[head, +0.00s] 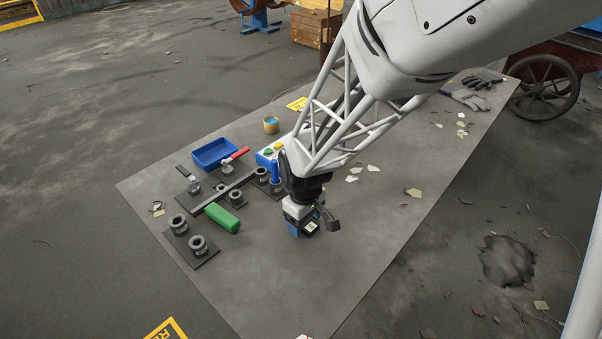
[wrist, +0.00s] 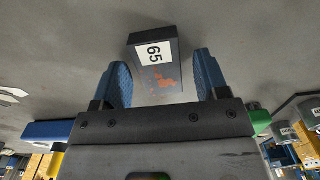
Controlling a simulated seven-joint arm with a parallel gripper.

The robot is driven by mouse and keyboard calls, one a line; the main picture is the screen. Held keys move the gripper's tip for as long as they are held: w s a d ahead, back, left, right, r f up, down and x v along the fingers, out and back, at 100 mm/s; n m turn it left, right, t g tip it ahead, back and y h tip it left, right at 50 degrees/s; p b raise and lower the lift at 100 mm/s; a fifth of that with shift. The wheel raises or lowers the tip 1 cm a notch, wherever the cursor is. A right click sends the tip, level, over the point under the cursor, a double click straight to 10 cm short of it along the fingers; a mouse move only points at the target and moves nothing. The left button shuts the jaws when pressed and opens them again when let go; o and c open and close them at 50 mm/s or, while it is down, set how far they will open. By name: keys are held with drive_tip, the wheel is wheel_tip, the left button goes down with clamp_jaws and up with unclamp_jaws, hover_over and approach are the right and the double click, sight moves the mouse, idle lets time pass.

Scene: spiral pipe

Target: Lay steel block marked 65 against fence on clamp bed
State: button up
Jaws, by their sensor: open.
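The dark steel block with a white "65" label (wrist: 153,60) and reddish patches lies on the table. In the wrist view it is between and just beyond the blue fingers of my gripper (wrist: 163,80), with a gap on each side. In the head view my gripper (head: 304,228) is low over the table, and the block (head: 312,227) shows partly beside the fingertips. My gripper is open. A long dark bar (head: 222,193), which looks like the fence, lies to the left among toggle clamps, one with a red handle (head: 236,155). The clamp bed's outline is hard to tell.
A green block (head: 222,218) and dark plates with ring-shaped parts (head: 198,246) lie left of my gripper. A blue tray (head: 213,153), a button box (head: 266,155) and a can (head: 271,125) stand farther back. Pale scraps (head: 353,178) lie right; the front table (head: 290,290) is mostly clear.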

drive_tip(key=shift+r, duration=0.1)
wheel_tip(320, 180, up, 12)
idle(0.7)
idle(0.5)
drive_tip(key=s+d+r+m+t, duration=0.1)
drive_tip(key=s+d+r+m, duration=0.3)
drive_tip(key=s+d, duration=0.3)
drive_tip(key=s+d+r+m+t, duration=0.1)
drive_tip(key=s+d+r+m, duration=0.4)
drive_tip(key=s, duration=0.5)
drive_tip(key=d+r, duration=0.2)
drive_tip(key=d, duration=0.1)
drive_tip(key=shift+d+t, duration=0.3)
drive_tip(key=o, duration=0.6)
